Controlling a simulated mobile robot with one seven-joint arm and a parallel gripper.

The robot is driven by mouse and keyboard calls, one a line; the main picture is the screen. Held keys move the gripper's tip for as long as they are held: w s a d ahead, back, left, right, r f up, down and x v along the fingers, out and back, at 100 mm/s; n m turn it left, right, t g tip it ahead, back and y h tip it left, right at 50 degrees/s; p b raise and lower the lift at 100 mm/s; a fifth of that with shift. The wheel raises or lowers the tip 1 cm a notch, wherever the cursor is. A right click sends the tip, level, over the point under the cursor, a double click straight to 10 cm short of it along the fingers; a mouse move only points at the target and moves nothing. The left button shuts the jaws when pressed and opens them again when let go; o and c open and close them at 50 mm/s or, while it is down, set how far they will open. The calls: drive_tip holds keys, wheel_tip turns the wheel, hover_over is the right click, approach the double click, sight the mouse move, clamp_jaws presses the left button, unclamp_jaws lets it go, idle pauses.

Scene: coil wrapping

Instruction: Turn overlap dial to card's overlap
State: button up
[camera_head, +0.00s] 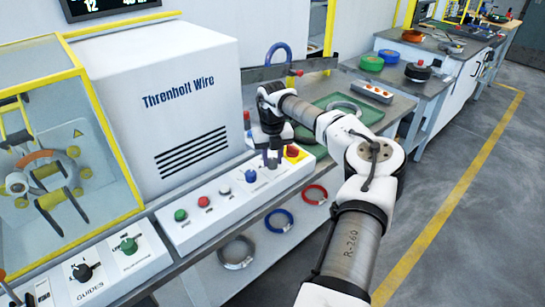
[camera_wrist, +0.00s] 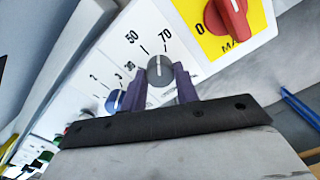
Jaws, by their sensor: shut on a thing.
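The grey dial (camera_wrist: 159,68) sits on the white panel in the wrist view, with printed marks 50 and 70 above it. Its white pointer line points up, between the 50 and 70 labels. My gripper (camera_wrist: 160,80) is shut on this dial, one purple finger on each side. In the head view my gripper (camera_head: 271,158) reaches down to the right part of the control panel (camera_head: 216,212) and mostly hides the dial. I cannot make out a card with an overlap value in either view.
A blue knob (camera_head: 251,175) is left of the dial, and a red switch on a yellow plate (camera_head: 292,152) is right of it. Green and red buttons lie further left. The Threnbolt Wire cabinet (camera_head: 165,100) stands behind. A green tray (camera_head: 335,112) is at the back right.

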sight(272, 160)
drive_tip(key=n, duration=0.6)
drive_tip(key=shift+w+r+n, duration=0.1)
drive_tip(key=shift+n, duration=0.2)
idle(0.5)
drive_tip(key=o, duration=1)
wheel_tip(272, 160, up, 14)
drive_tip(key=shift+f+b, duration=0.1)
drive_tip(key=shift+b, duration=1.15)
